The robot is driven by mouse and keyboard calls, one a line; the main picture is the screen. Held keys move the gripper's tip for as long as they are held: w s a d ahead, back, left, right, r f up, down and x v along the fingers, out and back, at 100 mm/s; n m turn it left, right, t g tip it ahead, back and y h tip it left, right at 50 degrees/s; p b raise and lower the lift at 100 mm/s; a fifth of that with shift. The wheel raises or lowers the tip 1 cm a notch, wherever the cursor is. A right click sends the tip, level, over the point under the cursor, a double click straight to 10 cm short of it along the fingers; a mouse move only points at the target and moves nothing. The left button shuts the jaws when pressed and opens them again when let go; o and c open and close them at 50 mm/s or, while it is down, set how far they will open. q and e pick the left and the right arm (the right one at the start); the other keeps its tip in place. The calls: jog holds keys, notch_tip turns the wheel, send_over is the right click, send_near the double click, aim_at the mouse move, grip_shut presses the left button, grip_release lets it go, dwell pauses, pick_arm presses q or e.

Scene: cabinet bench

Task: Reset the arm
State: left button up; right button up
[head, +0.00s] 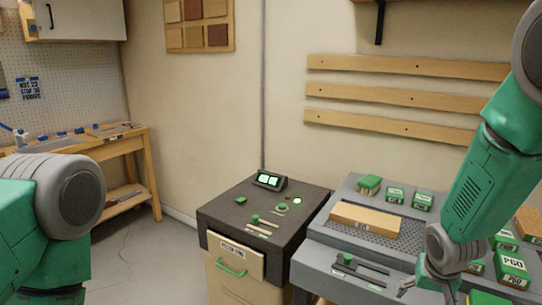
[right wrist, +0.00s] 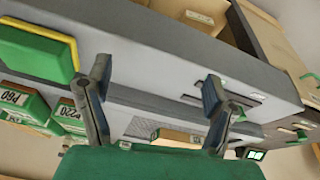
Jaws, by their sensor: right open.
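My right arm (head: 488,165) comes in from the right and reaches down over the grey bench (head: 312,252). My right gripper (head: 425,283) is near the bench's front edge, low in the head view. In the right wrist view its two fingers (right wrist: 158,82) are spread apart with nothing between them. That view is tilted, and the bench front spans it beyond the fingers. My left arm (head: 50,210) shows only as a green and grey link at the left edge. Its gripper is out of view.
A wooden block (head: 365,219) lies on the bench's perforated mat. Green grit boxes, one marked P60 (head: 512,265), stand near my right arm. A dark-topped cabinet (head: 225,215) with a green-handled drawer (head: 232,268) stands left of the bench. Open floor (head: 150,255) lies further left.

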jog(key=s+f+n+g+y, duration=0.1)
jog(key=s+f+n, duration=0.2)
jog(key=s+f, duration=1.15)
pick_arm(q)
jog(key=shift+d+f+b, duration=0.4)
jog(key=shift+f+b, duration=0.1)
jog(key=shift+b, duration=0.1)
pick_arm(e)
jog(key=s+a+f+n, duration=0.1)
jog(key=s+a, duration=0.1)
jog(key=s, duration=0.6)
jog(key=s+a+f+n+g, duration=0.1)
jog(key=s+a+f, duration=0.1)
jog(key=s, duration=0.6)
jog(key=shift+a+g+y, duration=0.3)
